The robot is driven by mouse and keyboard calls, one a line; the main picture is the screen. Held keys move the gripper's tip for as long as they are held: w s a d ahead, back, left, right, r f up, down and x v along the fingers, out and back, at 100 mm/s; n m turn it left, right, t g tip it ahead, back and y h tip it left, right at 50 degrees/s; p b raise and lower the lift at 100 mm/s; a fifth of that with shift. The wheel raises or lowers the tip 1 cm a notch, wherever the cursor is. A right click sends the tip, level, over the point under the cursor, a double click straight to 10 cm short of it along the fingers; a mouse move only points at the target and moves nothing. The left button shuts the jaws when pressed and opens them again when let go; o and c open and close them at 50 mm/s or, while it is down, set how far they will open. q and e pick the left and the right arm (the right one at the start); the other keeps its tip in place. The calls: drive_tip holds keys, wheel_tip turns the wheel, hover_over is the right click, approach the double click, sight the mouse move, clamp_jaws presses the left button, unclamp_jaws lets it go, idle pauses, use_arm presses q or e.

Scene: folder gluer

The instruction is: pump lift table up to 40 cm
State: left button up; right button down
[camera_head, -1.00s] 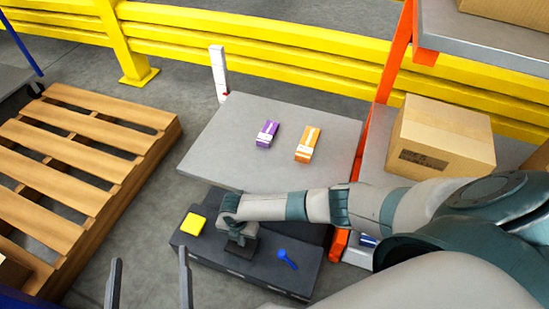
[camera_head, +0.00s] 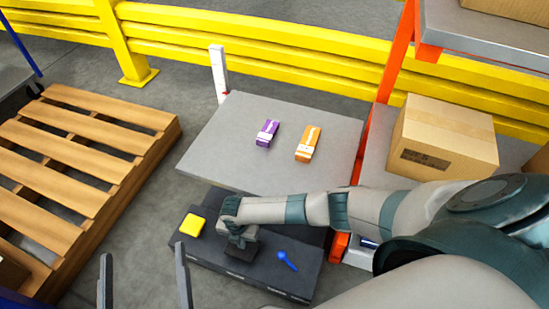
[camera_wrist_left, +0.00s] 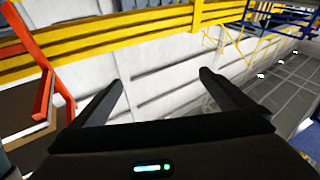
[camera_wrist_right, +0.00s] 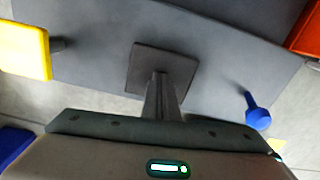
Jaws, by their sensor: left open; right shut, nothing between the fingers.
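The lift table has a flat grey platform (camera_head: 220,150) above a dark base (camera_head: 290,265). A white upright scale (camera_head: 219,72) stands behind the platform's far left corner, with a small red mark near its foot; its figures are too small to read. The base carries a yellow pad (camera_head: 192,225), a black square pedal (camera_wrist_right: 140,68) and a blue lever (camera_head: 287,260). My right gripper (camera_wrist_right: 160,80) is shut and empty, its fingertips at the black pedal, apparently touching it. My left gripper (camera_head: 144,275) is open and empty, left of the base.
A purple box (camera_head: 267,133) and an orange box (camera_head: 307,144) lie on the platform. A wooden pallet (camera_head: 85,145) is at left, a yellow guardrail (camera_head: 250,45) behind. An orange-framed rack at right holds a cardboard box (camera_head: 443,137). Bare floor separates pallet and lift table.

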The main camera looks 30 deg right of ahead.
drive_tip(key=shift+s+r, duration=0.15)
drive_tip(key=shift+r+p, duration=0.75)
drive_tip(key=shift+p, duration=0.1)
use_arm(q)
wheel_tip(320, 180, down, 11)
drive_tip(key=a+g+y+p, duration=0.2)
drive_tip(key=g, duration=0.5)
use_arm(e)
drive_tip(key=shift+r, duration=0.85)
wheel_tip(320, 180, up, 2)
drive_tip(key=shift+r+p, duration=0.15)
drive_tip(key=shift+p, duration=0.75)
use_arm(q)
drive_tip(key=s+a+f+g+y+p, duration=0.2)
drive_tip(key=s+a+f+g+y, duration=0.1)
drive_tip(key=s+a+f+g, duration=0.3)
drive_tip(key=shift+s+a+f+n+g+p, duration=0.25)
drive_tip(key=shift+f+n+g+p, duration=0.1)
drive_tip(key=shift+f, duration=0.2)
use_arm(e)
wheel_tip(320, 180, up, 3)
drive_tip(key=shift+f, duration=0.1)
